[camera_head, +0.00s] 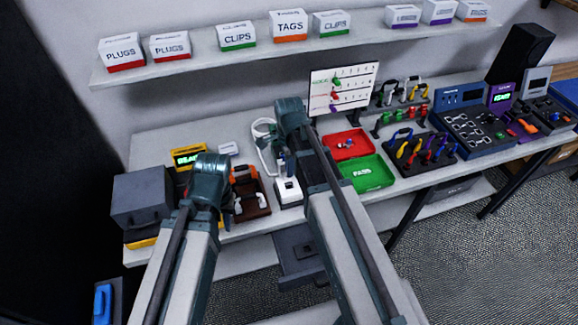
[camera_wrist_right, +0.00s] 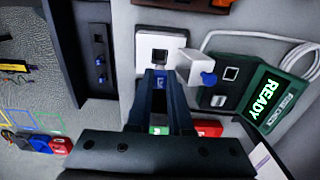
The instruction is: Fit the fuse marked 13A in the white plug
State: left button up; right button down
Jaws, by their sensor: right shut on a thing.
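In the right wrist view, a white square block (camera_wrist_right: 151,43), which looks like the white plug, has a dark opening facing me. It also shows in the head view (camera_head: 288,192). My right gripper (camera_wrist_right: 160,76) is shut on a small blue piece (camera_wrist_right: 160,83), likely a fuse; its marking is not readable. The fingertips are right at the block's near edge; I cannot tell whether they touch. A white piece with a blue end (camera_wrist_right: 195,66) is just right of the block. My left gripper (camera_head: 205,212) is over the left of the bench, its fingers mostly hidden.
A green fuse checker (camera_wrist_right: 232,82) reading READY stands right of the block, with a white cable (camera_wrist_right: 250,38) behind. A brown tray (camera_head: 262,208), red tray (camera_head: 366,150) and green PASS tray (camera_head: 386,176) are close by. A shelf with labelled boxes runs above.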

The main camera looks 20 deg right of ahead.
jog(key=shift+f+b, duration=2.05)
jog(key=shift+f, duration=0.25)
jog(key=shift+f+b, duration=0.9)
dwell(0.5)
jog(key=shift+c, duration=2.1)
grip_release()
jog(key=shift+r, duration=0.1)
jog(key=shift+c, duration=0.2)
